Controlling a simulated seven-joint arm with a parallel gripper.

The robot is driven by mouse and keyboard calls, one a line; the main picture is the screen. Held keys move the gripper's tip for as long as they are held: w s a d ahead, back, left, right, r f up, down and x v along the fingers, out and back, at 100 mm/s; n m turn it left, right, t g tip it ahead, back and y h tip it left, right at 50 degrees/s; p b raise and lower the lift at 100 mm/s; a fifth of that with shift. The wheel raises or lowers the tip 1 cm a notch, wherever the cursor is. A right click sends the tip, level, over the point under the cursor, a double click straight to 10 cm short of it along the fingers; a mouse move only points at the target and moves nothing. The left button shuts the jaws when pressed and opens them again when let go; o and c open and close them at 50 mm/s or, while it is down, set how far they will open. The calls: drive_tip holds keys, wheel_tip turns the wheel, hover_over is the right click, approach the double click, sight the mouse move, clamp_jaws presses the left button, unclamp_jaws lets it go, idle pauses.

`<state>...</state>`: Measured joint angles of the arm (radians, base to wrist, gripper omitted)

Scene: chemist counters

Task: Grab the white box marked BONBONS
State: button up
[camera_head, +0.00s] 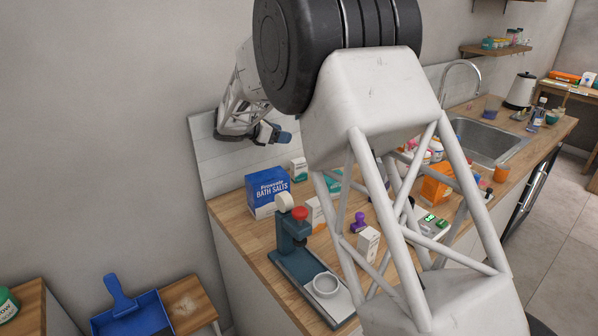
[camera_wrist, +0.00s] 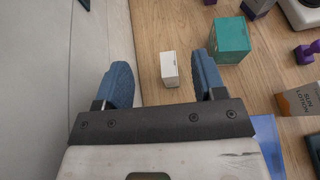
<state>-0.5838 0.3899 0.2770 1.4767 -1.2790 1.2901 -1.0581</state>
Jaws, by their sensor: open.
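A small white box (camera_wrist: 170,69) stands on the wooden counter in the wrist view, between and beyond my fingertips and closer to the right finger. It appears to be the white box with some green (camera_head: 298,168) behind the blue carton in the head view. Its lettering is too small to read, so I cannot confirm BONBONS. Another white box (camera_head: 368,243) stands nearer the counter's front, its marking also unreadable. My gripper (camera_wrist: 160,66) is open and empty, its blue fingers apart. In the head view my gripper (camera_head: 276,135) hangs above the counter's back, near the wall.
A teal box (camera_wrist: 230,40) stands right of the white box. A blue Bath Salts carton (camera_head: 268,190) stands close by. A dark press (camera_head: 290,243), a purple stamp (camera_head: 360,222) and an orange box (camera_head: 436,186) share the counter. The wall (camera_wrist: 35,80) runs close on the left.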

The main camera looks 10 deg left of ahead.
approach(298, 161)
drive_tip(key=w+d, duration=0.2)
drive_tip(key=shift+a+f, duration=0.1)
drive_tip(key=shift+f, duration=0.35)
drive_tip(key=shift+x, duration=1.3)
drive_tip(key=shift+x, duration=2.6)
